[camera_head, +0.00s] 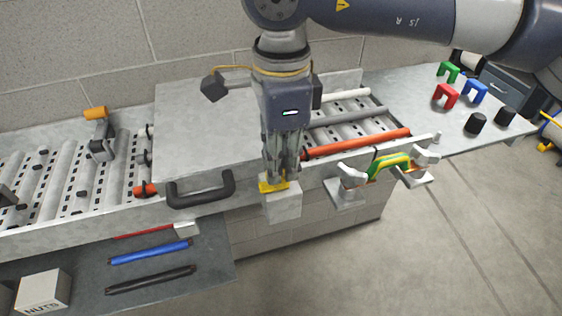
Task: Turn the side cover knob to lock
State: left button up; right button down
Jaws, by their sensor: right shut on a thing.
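My right gripper (283,178) comes down from above and is shut on the yellow knob (268,188). The knob sits on top of a small grey block (283,205) at the front edge of the conveyor frame. The fingers hide part of the knob, so its exact angle is hard to tell. The plain grey side cover (208,125) lies flat to the left of the gripper, with a black handle (200,192) on its front. My left gripper is not in view.
Rollers (355,143), one orange, lie right of the cover. A green and yellow belt (390,163) hangs at the front right. Red, green and blue brackets and black cylinders stand on the right-hand table (400,80). A lower shelf (210,275) holds rods and a nuts box (43,291).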

jog(key=m+b, duration=0.3)
jog(key=shift+f, duration=0.2)
jog(key=m+b, duration=0.4)
jog(key=m, duration=0.1)
jog(key=shift+r+m+b, duration=0.1)
jog(key=shift+m+b, duration=0.2)
jog(key=m+b, duration=0.2)
jog(key=m, duration=0.2)
jog(key=shift+r, duration=0.1)
jog(key=shift+r+m+b, duration=0.1)
jog(key=shift+m+b, duration=0.85)
jog(key=shift+m, duration=1.35)
jog(key=c, duration=1.7)
grip_release()
jog(key=shift+o, duration=0.2)
jog(key=shift+r, duration=0.1)
